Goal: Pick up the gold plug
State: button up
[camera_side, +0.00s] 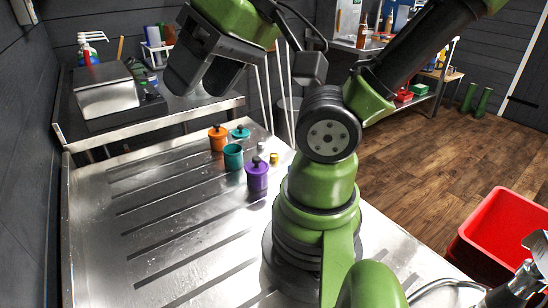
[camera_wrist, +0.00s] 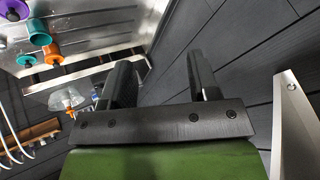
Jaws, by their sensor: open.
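The gold plug (camera_side: 274,158) is a small yellow cylinder standing on the metal draining table (camera_side: 120,215), just right of the purple jar, in the side view. I cannot make it out in the wrist view. My gripper (camera_side: 197,88) is raised above the table, up and left of the plug and well apart from it. In the wrist view its two dark fingers (camera_wrist: 161,75) are spread with nothing between them.
An orange jar (camera_side: 217,138), a teal jar (camera_side: 233,157), a teal lid (camera_side: 240,133) and a purple jar (camera_side: 257,175) stand close to the plug. A small silver piece (camera_side: 261,147) is beside it. The table's left side is clear. A red crate (camera_side: 502,232) is at right.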

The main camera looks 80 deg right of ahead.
jog(key=w+d+f+m+g+h, duration=0.2)
jog(key=w+d+m+h, duration=0.1)
jog(key=w+d+m, duration=0.4)
jog(key=m+g, duration=0.6)
jog(key=m, duration=0.8)
send_near(274, 154)
notch_tip(274, 154, down, 3)
jog(key=shift+a+r, duration=0.1)
jog(key=shift+s+d+f, duration=0.1)
jog(key=shift+f, duration=0.95)
jog(key=shift+s+d+f, duration=0.1)
jog(key=shift+f, duration=0.95)
jog(key=shift+s+d+f, duration=0.1)
jog(key=shift+d+f, duration=0.05)
jog(key=shift+f, duration=0.85)
jog(key=shift+c, duration=0.3)
jog(key=c, duration=0.9)
